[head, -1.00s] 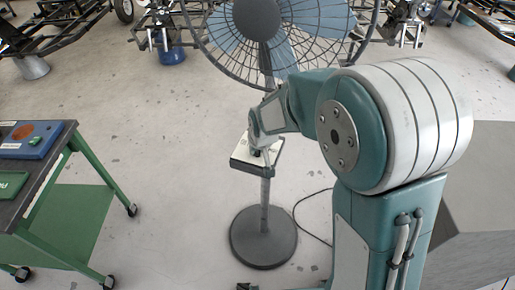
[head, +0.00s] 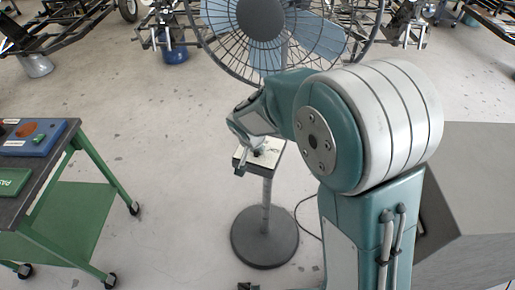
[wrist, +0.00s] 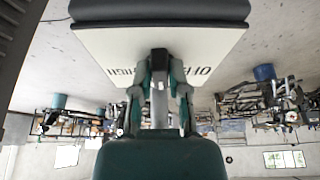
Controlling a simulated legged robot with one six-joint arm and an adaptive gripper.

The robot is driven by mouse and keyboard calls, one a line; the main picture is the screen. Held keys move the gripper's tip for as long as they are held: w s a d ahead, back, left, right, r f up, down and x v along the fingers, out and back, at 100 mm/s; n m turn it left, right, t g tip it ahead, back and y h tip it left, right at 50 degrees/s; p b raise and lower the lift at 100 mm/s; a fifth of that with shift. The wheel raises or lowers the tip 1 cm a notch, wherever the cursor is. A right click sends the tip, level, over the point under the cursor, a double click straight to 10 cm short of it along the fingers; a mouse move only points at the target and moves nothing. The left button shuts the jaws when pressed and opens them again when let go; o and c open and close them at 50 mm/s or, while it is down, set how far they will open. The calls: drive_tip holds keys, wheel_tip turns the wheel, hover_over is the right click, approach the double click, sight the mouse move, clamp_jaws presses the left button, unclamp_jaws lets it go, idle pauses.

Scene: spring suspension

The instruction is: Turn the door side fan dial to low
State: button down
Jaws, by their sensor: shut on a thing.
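The fan (head: 262,22) stands on a pole with a round base (head: 264,238). A small control panel (head: 271,160) with a pale face and dark edge is fixed partway up the pole. In the wrist view the panel (wrist: 105,45) shows OFF and what looks like HIGH; no LOW label is readable. The dark dial (wrist: 159,57) stands out from the panel, between the labels. My gripper (wrist: 160,85) is shut on the dial, one finger on each side. In the head view my gripper (head: 254,147) is at the panel and partly hides it. The dial's pointer cannot be made out.
A green cart (head: 75,205) with a blue box (head: 30,138) on top stands at the left. A large grey block (head: 470,190) is at the right. A cable (head: 305,215) lies on the floor near the fan's base. Vehicle frames line the back.

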drive_tip(key=shift+f+m, duration=0.1)
drive_tip(key=shift+m, duration=0.2)
idle(0.4)
drive_tip(key=c, duration=0.6)
unclamp_jaws()
drive_tip(key=shift+a, duration=0.2)
drive_tip(key=v, duration=1.2)
drive_tip(key=shift+w+a, duration=0.15)
drive_tip(key=shift+a, duration=0.05)
